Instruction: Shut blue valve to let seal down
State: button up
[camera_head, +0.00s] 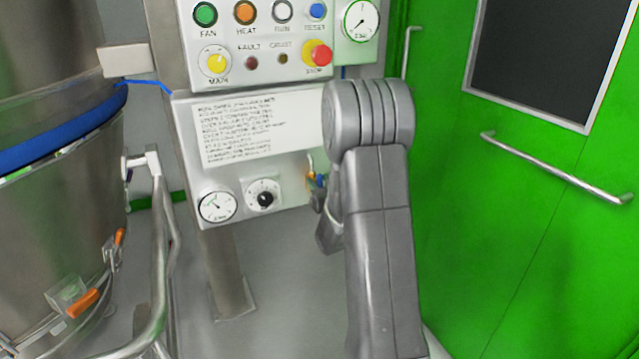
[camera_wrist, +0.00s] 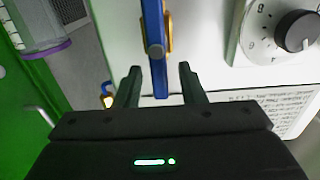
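The blue valve lever (camera_wrist: 154,60) hangs down in the wrist view, in front of the pale panel, with a brass-coloured fitting behind it. My gripper (camera_wrist: 158,70) is open, with one finger on each side of the lever's end. Gaps show on both sides, so neither finger appears to touch it. In the head view only a small bit of the blue valve (camera_head: 321,181) shows at the panel's lower right; my arm hides the rest and most of my gripper. A blue band (camera_head: 60,138), possibly the seal, circles the steel vessel at the left.
The control panel (camera_head: 290,185) carries a gauge (camera_head: 217,206), a black knob (camera_head: 263,195) and a printed notice (camera_head: 240,128). The knob (camera_wrist: 297,31) is close at right in the wrist view. A green door (camera_head: 500,230) with a bar handle (camera_head: 555,170) stands right. A metal rail (camera_head: 158,260) stands left.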

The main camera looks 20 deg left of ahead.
jog(key=shift+w+a, duration=0.2)
jog(key=shift+a, duration=0.05)
grip_shut()
jog(key=w+f+m+b, duration=0.1)
jog(key=m, duration=0.5)
jog(key=d+f+m, duration=0.1)
jog(key=m, duration=0.5)
jog(key=w+d+f+m+b, duration=0.1)
jog(key=m, duration=0.5)
jog(key=shift+w+f+b, duration=0.1)
jog(key=shift+w+b, duration=0.2)
jog(key=shift+d, duration=0.1)
dwell(0.4)
